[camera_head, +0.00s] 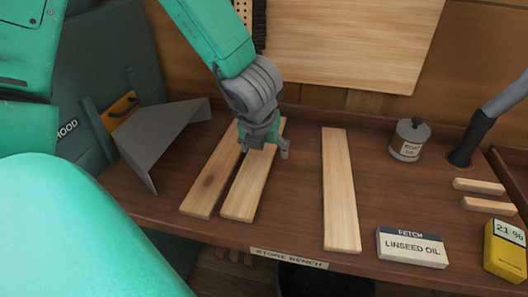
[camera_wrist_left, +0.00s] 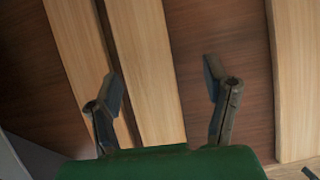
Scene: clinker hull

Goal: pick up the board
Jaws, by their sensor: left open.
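Three pale wooden boards lie on the brown bench. The gripper's height above the board is unclear. My right gripper is out of view.
A grey angled sheet (camera_head: 155,140) stands left of the boards. A lidded tin (camera_head: 409,140), a linseed oil card (camera_head: 411,247), two short wooden strips (camera_head: 488,205) and a yellow 21 % device (camera_head: 505,250) are on the right. Bare bench (camera_head: 296,190) lies between middle and right boards.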

